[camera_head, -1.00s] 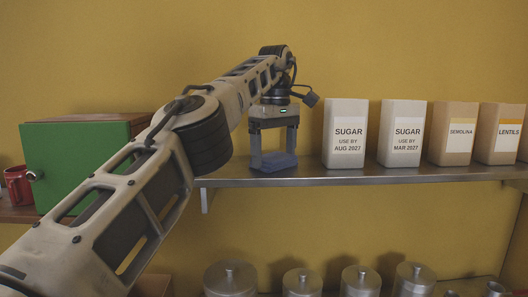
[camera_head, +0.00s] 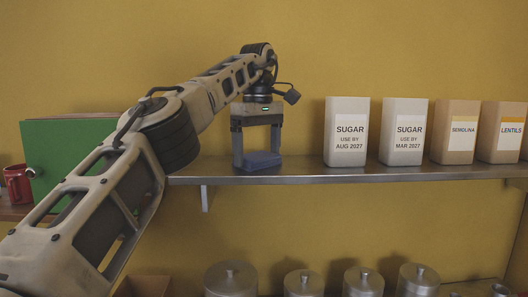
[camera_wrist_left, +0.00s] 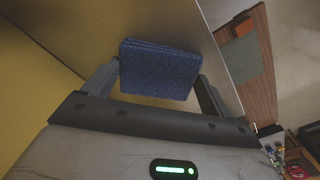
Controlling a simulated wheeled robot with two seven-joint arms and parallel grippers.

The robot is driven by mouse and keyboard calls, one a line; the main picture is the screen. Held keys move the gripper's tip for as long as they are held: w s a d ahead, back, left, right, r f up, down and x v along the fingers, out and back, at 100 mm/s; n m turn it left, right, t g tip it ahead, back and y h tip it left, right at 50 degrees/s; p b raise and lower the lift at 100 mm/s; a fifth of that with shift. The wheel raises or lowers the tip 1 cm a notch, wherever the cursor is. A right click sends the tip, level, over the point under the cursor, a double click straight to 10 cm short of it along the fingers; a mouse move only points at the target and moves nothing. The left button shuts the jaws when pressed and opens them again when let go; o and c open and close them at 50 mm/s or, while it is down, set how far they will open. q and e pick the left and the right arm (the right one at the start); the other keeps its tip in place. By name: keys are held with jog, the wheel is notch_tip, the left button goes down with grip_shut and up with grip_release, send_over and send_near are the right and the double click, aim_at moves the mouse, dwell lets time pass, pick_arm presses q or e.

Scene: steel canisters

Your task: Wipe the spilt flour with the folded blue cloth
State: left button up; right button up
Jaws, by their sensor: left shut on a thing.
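The folded blue cloth (camera_head: 262,160) lies on or just above the steel shelf (camera_head: 300,174), near its left end. My left gripper (camera_head: 259,158) points down and is shut on the cloth. In the left wrist view the cloth (camera_wrist_left: 160,70) sits between the two fingers of the gripper (camera_wrist_left: 158,80). I cannot make out any spilt flour in either view; the shelf surface around the cloth looks bare. My right gripper does not show.
Right of the cloth stand a sugar bag (camera_head: 346,132), a second sugar bag (camera_head: 403,132), a semolina bag (camera_head: 455,132) and a lentils bag (camera_head: 499,132). Steel canisters (camera_head: 231,280) stand below.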

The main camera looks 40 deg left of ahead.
aim_at(225, 166)
pick_arm(q)
jog(key=shift+s+a+f, duration=0.1)
jog(key=shift+s+a, duration=1.05)
jog(key=shift+a, duration=0.15)
jog(key=shift+s+a+p, duration=0.65)
jog(key=shift+s+a, duration=0.55)
jog(key=shift+a, duration=0.25)
notch_tip(225, 166, up, 3)
jog(key=shift+f+p, duration=0.2)
jog(key=shift+p, duration=0.3)
jog(key=shift+r, duration=1.85)
jog(key=shift+f, duration=0.1)
